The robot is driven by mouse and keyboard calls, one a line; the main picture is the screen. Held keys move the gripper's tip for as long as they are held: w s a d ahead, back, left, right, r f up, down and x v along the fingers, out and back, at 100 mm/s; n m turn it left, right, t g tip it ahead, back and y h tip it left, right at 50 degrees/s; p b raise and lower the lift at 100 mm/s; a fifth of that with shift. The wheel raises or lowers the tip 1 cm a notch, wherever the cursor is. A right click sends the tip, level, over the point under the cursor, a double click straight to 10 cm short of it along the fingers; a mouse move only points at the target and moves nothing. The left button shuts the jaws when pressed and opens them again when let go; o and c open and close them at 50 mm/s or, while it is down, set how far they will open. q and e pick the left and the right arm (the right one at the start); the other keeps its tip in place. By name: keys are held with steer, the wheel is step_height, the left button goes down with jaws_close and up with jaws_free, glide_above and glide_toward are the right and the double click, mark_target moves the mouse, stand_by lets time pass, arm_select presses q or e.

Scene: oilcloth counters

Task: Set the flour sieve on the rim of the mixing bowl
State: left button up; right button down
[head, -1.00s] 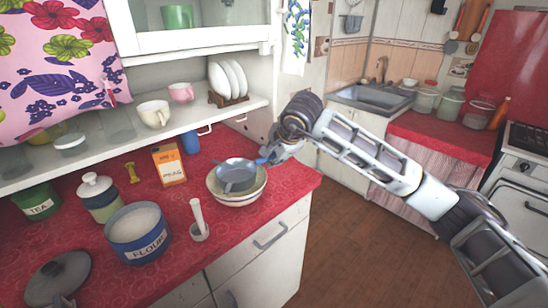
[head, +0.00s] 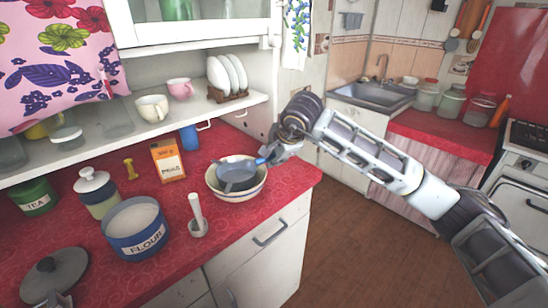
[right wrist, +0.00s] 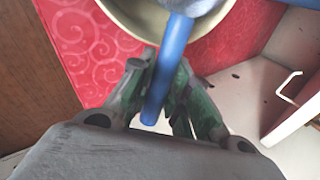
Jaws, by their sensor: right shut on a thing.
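The flour sieve, a grey-blue pan (head: 237,172) with a blue handle (right wrist: 170,65), is over the mouth of the cream mixing bowl (head: 238,196) in the head view. The sieve looks roughly level and within the bowl's outline; I cannot tell whether it touches the rim. My right gripper (head: 272,155) is shut on the handle, just beyond the bowl's right side. In the right wrist view the handle runs between the fingers, with part of the bowl (right wrist: 125,15) behind. A bit of my left gripper (head: 58,300) shows at the bottom left; its fingers are unclear.
On the red counter (head: 150,285) stand a flour tin (head: 136,243), a white pestle and mortar (head: 198,222), an orange box (head: 167,161), a lidded jar (head: 99,201) and a tea tin (head: 34,198). A dark lid (head: 55,272) lies at the front left.

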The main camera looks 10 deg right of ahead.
steer(key=c, duration=1.3)
jaws_free()
steer(key=shift+o, duration=0.2)
steer(key=shift+r, duration=0.1)
steer(key=v, duration=1.2)
